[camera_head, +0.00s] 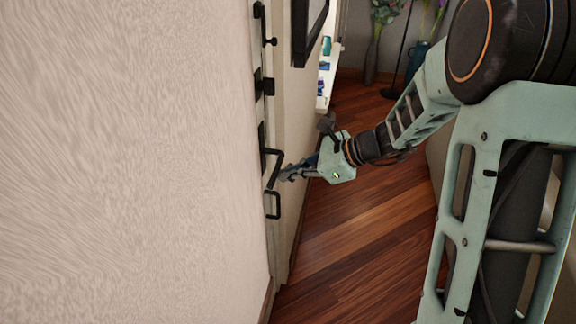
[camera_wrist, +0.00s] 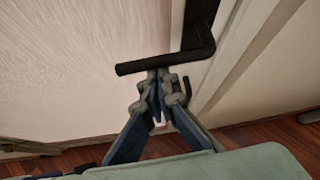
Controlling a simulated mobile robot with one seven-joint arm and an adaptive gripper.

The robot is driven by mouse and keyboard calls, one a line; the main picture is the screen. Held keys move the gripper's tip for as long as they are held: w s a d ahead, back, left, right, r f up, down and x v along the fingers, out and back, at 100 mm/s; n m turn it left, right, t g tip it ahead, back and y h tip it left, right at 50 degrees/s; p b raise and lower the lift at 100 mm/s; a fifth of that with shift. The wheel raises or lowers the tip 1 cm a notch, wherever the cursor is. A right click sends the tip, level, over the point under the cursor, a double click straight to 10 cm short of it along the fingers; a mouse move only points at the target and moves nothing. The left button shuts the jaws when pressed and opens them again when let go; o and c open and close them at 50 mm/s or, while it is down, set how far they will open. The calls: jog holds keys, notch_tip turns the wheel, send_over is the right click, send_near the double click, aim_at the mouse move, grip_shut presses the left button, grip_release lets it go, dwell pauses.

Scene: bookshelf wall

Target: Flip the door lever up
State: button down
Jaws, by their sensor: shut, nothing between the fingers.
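The black door lever (camera_head: 276,169) juts from the door at the left of the head view. In the wrist view the lever (camera_wrist: 165,61) crosses above the fingertips as a dark bar, its dark plate (camera_wrist: 199,22) at upper right. My gripper (camera_head: 285,174) is shut and empty beside the lever. In the wrist view the fingertips (camera_wrist: 160,82) are together just below the bar in the picture. I cannot tell whether they touch it.
A black pull handle (camera_head: 272,206) sits below the lever, and a black latch (camera_head: 263,87) and bolt (camera_head: 266,32) are above it. The wooden floor (camera_head: 350,240) is open right of the door.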

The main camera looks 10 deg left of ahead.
jog(key=shift+r, duration=0.4)
dwell(0.4)
jog(key=shift+f, duration=0.1)
notch_tip(320, 180, down, 5)
jog(key=d+b, duration=0.1)
jog(key=b, duration=0.2)
jog(key=p+v, duration=0.1)
jog(key=v, duration=1)
jog(key=shift+w+a+r, duration=0.2)
jog(key=shift+w+r, duration=0.1)
jog(key=shift+w, duration=0.1)
jog(key=shift+d, duration=0.1)
